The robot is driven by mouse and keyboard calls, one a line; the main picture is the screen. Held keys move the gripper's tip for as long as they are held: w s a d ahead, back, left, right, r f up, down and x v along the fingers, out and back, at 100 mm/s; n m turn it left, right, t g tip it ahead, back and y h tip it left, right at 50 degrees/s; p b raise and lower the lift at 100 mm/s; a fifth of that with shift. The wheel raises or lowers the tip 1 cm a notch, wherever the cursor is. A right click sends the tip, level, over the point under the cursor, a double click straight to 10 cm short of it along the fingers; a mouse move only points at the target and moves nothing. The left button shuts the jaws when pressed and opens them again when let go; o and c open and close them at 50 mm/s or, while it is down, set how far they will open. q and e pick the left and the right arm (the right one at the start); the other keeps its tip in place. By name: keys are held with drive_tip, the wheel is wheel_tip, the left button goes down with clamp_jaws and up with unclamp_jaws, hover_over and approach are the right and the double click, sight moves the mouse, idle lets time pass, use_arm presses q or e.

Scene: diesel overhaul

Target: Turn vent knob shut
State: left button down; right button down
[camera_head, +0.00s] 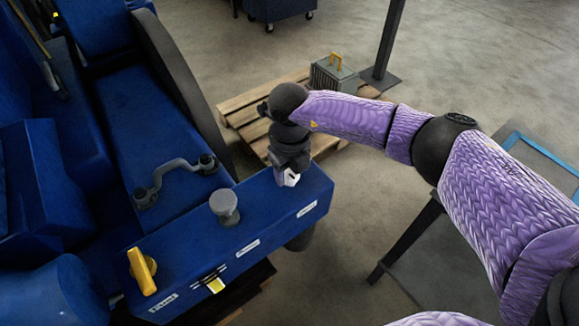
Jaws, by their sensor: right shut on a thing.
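My right gripper (287,172) points down at the far right end of the top of a blue box-shaped panel (252,225). It is shut on a knob there, which I take to be the vent knob; the gripper and wrist hide it almost wholly. A small white part shows at the gripper's tip. I cannot tell how far the knob is turned. My left gripper is not in view.
A grey round knob (224,206) and a yellow lever handle (142,271) stand on the same panel. A grey curved handle (172,178) is on the blue engine. A pallet (243,108) with a grey box (333,77) lies behind. A table stands at right.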

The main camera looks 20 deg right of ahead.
sight(289, 173)
idle(0.6)
drive_tip(key=shift+c, duration=2.3)
unclamp_jaws()
drive_tip(key=o, duration=0.3)
wheel_tip(289, 173, up, 10)
drive_tip(key=shift+p, duration=0.45)
